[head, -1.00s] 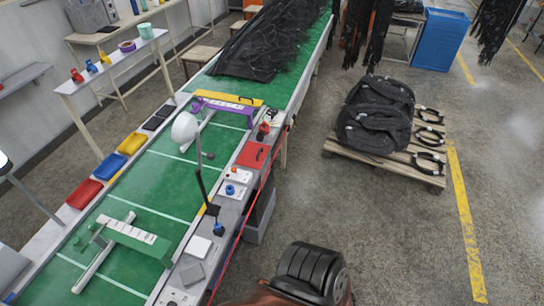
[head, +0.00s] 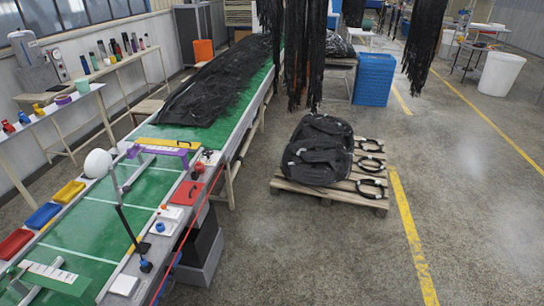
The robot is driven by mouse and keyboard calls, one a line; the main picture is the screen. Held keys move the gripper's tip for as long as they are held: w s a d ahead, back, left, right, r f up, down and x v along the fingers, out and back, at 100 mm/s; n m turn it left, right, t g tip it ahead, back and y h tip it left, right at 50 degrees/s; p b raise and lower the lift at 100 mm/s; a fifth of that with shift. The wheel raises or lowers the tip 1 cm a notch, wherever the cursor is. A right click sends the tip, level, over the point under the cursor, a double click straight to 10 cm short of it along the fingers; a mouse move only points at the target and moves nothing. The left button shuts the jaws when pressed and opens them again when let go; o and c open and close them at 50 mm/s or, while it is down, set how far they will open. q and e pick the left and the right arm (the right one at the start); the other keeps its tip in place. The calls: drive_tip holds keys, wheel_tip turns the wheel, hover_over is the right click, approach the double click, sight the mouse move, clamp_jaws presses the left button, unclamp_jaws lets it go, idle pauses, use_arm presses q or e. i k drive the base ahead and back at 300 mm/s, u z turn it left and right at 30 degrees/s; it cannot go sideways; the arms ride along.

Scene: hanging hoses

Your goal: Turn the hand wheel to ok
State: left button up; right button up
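I cannot make out a hand wheel or an "ok" mark in the head view. The nearest controls are on the side rail of the green conveyor (head: 150,190). They include a red panel (head: 187,194) with a dark handle, a small red knob (head: 199,167) beyond it, and a white box with a blue knob (head: 160,227). Neither of my grippers is in view.
A wooden pallet (head: 325,191) with black bundles (head: 318,150) and black rings stands right of the conveyor. Black hoses (head: 290,50) hang behind it. A blue crate stack (head: 374,80) stands further back. The floor (head: 480,200) at right is clear.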

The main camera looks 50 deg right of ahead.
sight(207, 154)
drive_tip(key=u, duration=0.55)
drive_tip(key=k, duration=0.2)
drive_tip(key=z, duration=2.05)
drive_tip(key=i, duration=1.2)
drive_tip(key=u, duration=0.4)
